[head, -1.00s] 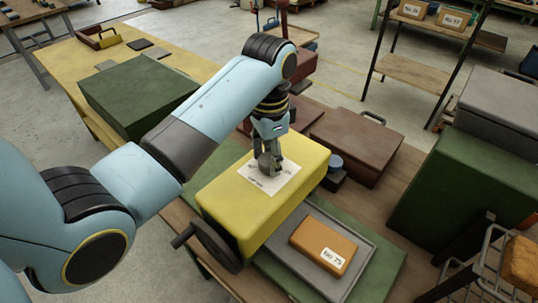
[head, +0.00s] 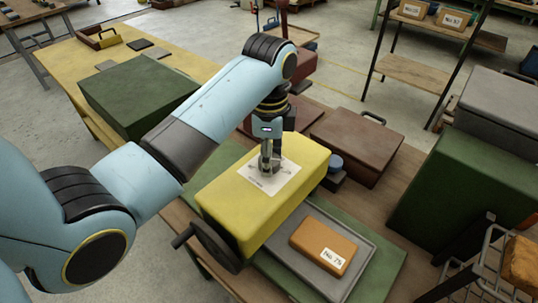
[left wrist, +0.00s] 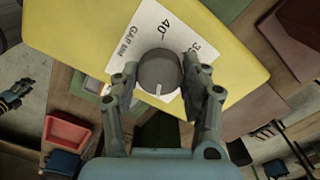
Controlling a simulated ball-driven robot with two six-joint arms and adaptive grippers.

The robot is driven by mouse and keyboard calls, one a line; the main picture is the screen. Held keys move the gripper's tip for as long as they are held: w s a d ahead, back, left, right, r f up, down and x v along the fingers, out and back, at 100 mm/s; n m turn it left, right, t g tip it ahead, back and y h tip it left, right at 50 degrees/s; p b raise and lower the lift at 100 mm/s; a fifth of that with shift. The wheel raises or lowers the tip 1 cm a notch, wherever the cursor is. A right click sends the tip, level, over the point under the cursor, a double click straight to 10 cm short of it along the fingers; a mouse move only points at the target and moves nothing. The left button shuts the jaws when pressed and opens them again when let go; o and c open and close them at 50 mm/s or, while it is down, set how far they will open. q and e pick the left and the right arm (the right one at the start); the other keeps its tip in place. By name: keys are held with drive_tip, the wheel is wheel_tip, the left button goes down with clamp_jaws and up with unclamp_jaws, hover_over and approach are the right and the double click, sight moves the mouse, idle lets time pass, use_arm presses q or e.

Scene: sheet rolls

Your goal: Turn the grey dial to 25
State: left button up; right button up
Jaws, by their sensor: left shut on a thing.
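The grey dial (left wrist: 159,70) sits on a white scale card (left wrist: 140,45) on top of a yellow housing (head: 275,215). In the left wrist view the card reads "GAP MM" and "40", with another number partly hidden by a finger. The dial's white pointer mark faces the bottom of that view, away from the 40. My left gripper (head: 268,170) points down at the card and is shut on the dial, one finger on each side; it also shows in the left wrist view (left wrist: 160,80). What seems to be my right gripper (left wrist: 22,88) is small at the left edge.
A black hand crank (head: 212,240) sticks out of the housing's near left side. An orange box (head: 325,246) lies on a grey tray to the right. A brown case (head: 355,145) and a small blue-topped item (head: 335,165) stand behind.

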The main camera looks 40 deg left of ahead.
idle(0.3)
use_arm(q)
drive_tip(key=o, duration=1.2)
drive_tip(key=shift+r, duration=0.1)
wheel_tip(320, 180, up, 7)
drive_tip(key=shift+r, duration=0.2)
